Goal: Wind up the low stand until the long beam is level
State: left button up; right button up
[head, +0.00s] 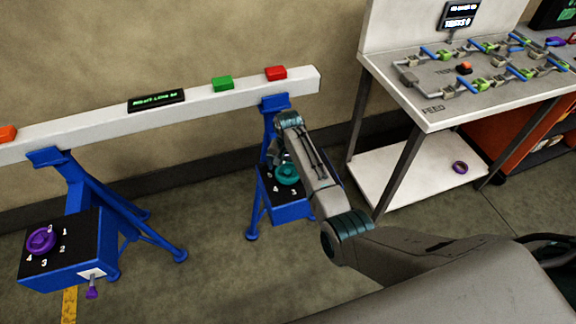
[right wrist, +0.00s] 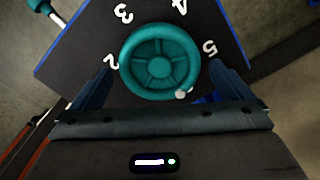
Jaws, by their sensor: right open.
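The long white beam (head: 200,104) rests across two blue stands and slopes, its right end higher in the head view. The left stand (head: 98,195) has a dark box top with a purple handwheel (head: 41,241) and numbers around it. The right stand (head: 270,128) has a similar box with a teal handwheel (head: 288,174). My right gripper (head: 283,160) is at the teal handwheel. In the right wrist view, its open fingers stand on either side of the teal wheel (right wrist: 160,62), with a white mark near the 5. My left gripper is not in view.
A small display (head: 157,100), a green block (head: 222,84), a red block (head: 276,73) and an orange block (head: 7,133) sit on the beam. A workbench (head: 450,100) with pipe fittings stands at right. Floor between the stands is clear.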

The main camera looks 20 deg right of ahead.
jog(key=c, duration=1)
jog(key=shift+d+r+m+p, duration=0.1)
jog(key=shift+r+m+p, duration=0.05)
jog(key=shift+m+p, duration=0.95)
jog(key=m+p, duration=0.1)
jog(key=m, duration=0.1)
jog(key=shift+s+m+p, duration=0.1)
jog(key=shift+m+p, duration=0.2)
jog(key=m+p, duration=0.1)
jog(key=m, duration=0.2)
jog(key=shift+d+m+p, duration=0.1)
jog(key=shift+m+p, duration=0.2)
jog(key=shift+p, duration=0.05)
jog(key=shift+s+m+p, duration=0.1)
jog(key=shift+m+p, duration=0.45)
jog(key=shift+m, duration=1.05)
